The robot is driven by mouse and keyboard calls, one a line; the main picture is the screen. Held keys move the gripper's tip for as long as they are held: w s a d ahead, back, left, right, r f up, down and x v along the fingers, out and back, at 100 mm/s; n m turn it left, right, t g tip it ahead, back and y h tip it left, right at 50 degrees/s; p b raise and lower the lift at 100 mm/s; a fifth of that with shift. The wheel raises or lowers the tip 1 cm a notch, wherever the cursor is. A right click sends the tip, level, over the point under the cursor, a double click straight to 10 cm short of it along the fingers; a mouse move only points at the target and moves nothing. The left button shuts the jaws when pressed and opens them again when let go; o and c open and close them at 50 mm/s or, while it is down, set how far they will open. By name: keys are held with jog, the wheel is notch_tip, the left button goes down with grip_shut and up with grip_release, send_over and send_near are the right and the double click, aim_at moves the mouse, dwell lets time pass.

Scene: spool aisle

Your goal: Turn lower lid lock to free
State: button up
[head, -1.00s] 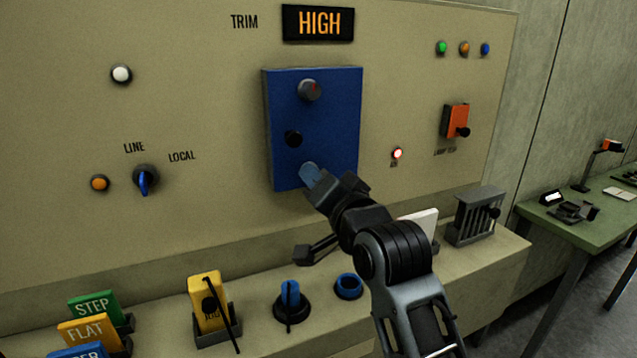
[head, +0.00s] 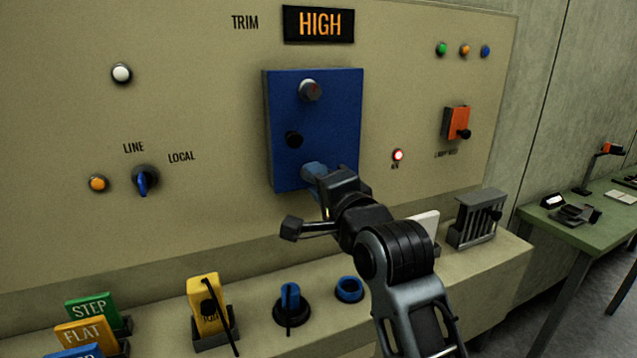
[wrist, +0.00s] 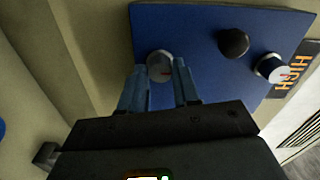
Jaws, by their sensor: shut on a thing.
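A blue lid (head: 330,120) is closed on the upright panel. The upper lid lock (head: 310,90), a grey round knob with a red mark, sits near its top. A black knob (head: 294,139) is at its middle left. The black knob (wrist: 233,42) and upper lock (wrist: 270,67) stand clear of the fingers.
A TRIM display (head: 318,23) above the lid reads HIGH. A LINE/LOCAL switch (head: 145,181) is to the left. An orange switch (head: 456,123) and a lit red lamp (head: 398,155) are to the right.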

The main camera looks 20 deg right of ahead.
jog(key=shift+d, duration=0.1)
dwell(0.3)
jog(key=o, duration=1.1)
jog(key=shift+c, duration=0.2)
jog(key=s+b, duration=0.1)
jog(key=s, duration=0.6)
jog(key=shift+s, duration=0.4)
